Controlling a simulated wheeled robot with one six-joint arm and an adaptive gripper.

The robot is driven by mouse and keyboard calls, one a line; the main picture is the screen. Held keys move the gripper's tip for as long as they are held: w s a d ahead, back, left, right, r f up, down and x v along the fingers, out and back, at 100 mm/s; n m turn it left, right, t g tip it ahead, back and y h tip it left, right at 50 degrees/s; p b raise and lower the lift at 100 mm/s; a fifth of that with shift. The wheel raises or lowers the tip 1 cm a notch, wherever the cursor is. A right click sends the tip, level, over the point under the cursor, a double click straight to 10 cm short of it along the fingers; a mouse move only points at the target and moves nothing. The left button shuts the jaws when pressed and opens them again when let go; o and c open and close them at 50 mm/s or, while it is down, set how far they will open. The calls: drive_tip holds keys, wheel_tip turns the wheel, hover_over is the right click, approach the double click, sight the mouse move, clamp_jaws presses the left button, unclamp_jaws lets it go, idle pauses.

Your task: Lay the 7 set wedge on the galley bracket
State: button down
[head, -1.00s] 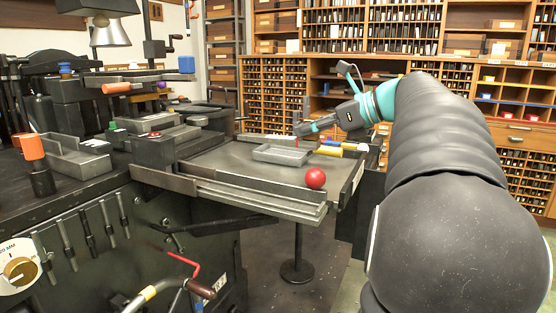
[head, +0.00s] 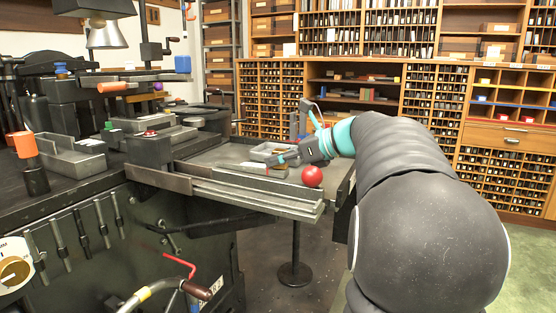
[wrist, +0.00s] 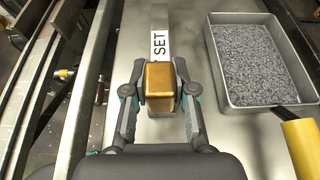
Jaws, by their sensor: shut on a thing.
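The 7 set wedge shows in the wrist view as a grey bar with a white label reading "SET" (wrist: 160,44) and a brass-coloured block (wrist: 160,78) at its near end. The label's number is mostly hidden. My gripper (wrist: 159,88) is shut on the brass block, one finger on each side. In the head view my gripper (head: 281,160) is low over the right part of the metal table, left of and behind the red ball, with the grey bar (head: 252,167) reaching left from it. I cannot tell which part is the galley bracket.
A tray (wrist: 226,88) of grey grains and a yellow handle (wrist: 302,146) lie right of the wedge in the wrist view. The red ball (head: 312,176) sits near the table's front right edge. Metal rails (head: 235,190) run along the table's front; its middle left is clear.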

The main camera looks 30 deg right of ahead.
drive_tip(key=c, duration=0.9)
unclamp_jaws()
drive_tip(key=shift+f, duration=0.1)
drive_tip(key=shift+c, duration=0.2)
drive_tip(key=shift+s+d+r, duration=0.1)
drive_tip(key=shift+r, duration=0.15)
drive_tip(key=v, duration=1.1)
drive_tip(key=shift+s+d+r+p, duration=0.1)
drive_tip(key=shift+s+d+p, duration=0.1)
drive_tip(key=shift+s+p, duration=0.15)
